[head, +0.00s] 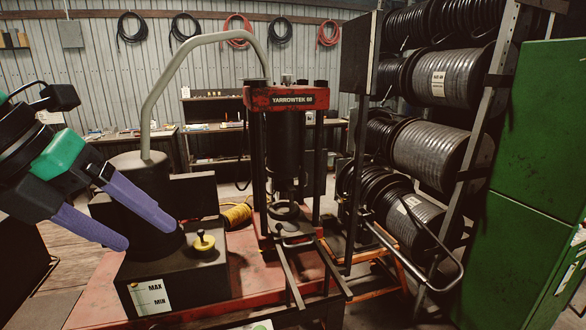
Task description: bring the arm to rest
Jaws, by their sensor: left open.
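My left gripper (148,235) reaches in from the left, with a black and green body and two purple fingers. The fingers are apart, with nothing seen between them. They point down and right, in front of the dark pump housing of the crimper, above the left part of its tank (190,280). I cannot tell whether a finger touches the housing. The red press head (286,98), marked YARROWTEK, stands in the middle over a black cylinder (285,145). A ring-shaped die (285,211) sits below it. My right gripper is not in view.
Hose reels (430,150) fill a rack at right, beside a green cabinet (540,170). A workbench (215,127) stands at the back wall.

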